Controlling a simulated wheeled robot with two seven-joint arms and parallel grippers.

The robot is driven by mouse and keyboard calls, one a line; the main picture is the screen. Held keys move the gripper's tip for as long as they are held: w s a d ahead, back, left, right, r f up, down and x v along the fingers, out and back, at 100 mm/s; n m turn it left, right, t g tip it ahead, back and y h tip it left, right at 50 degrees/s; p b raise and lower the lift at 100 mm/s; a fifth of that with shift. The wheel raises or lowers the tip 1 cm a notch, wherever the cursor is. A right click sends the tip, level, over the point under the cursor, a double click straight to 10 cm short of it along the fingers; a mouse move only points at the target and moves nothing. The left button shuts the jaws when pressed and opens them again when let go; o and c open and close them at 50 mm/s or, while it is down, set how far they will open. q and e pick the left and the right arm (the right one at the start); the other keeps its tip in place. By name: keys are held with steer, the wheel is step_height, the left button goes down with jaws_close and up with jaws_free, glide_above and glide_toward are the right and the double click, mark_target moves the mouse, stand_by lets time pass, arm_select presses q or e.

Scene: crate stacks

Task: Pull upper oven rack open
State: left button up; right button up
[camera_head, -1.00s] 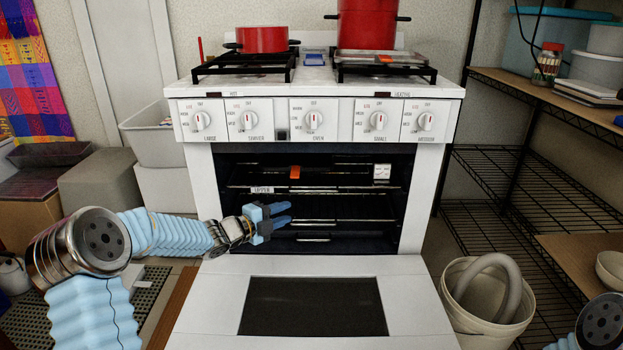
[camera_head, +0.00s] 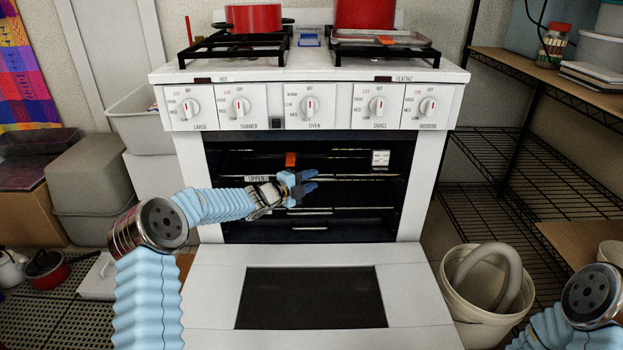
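The oven (camera_head: 190,160) stands ahead with its door (camera_head: 210,300) folded down. The upper rack (camera_head: 350,178) lies inside the oven, with an "UPPER" label (camera_head: 257,178) on the left of its front and an orange tag (camera_head: 291,160) above it. A lower rack (camera_head: 345,210) lies beneath. My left gripper (camera_head: 308,182) is at the oven opening, by the middle of the upper rack's front edge. Its blue fingers are apart, one above the other. I cannot tell whether the rack edge lies between them. My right gripper is out of view.
Red pots (camera_head: 253,17) stand on the stove top above the knobs. A white bucket (camera_head: 460,307) stands right of the door, beside a wire shelf (camera_head: 510,150). Grey bins (camera_head: 88,180) stand at the left.

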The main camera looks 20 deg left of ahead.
arm_select(q)
steer(key=shift+w+d+f, duration=0.1)
steer(key=shift+w+d, duration=0.2)
steer(key=shift+w, duration=0.15)
steer(key=shift+c, duration=0.2)
jaws_close()
steer(key=shift+s+f, duration=0.1)
steer(key=shift+f, duration=0.05)
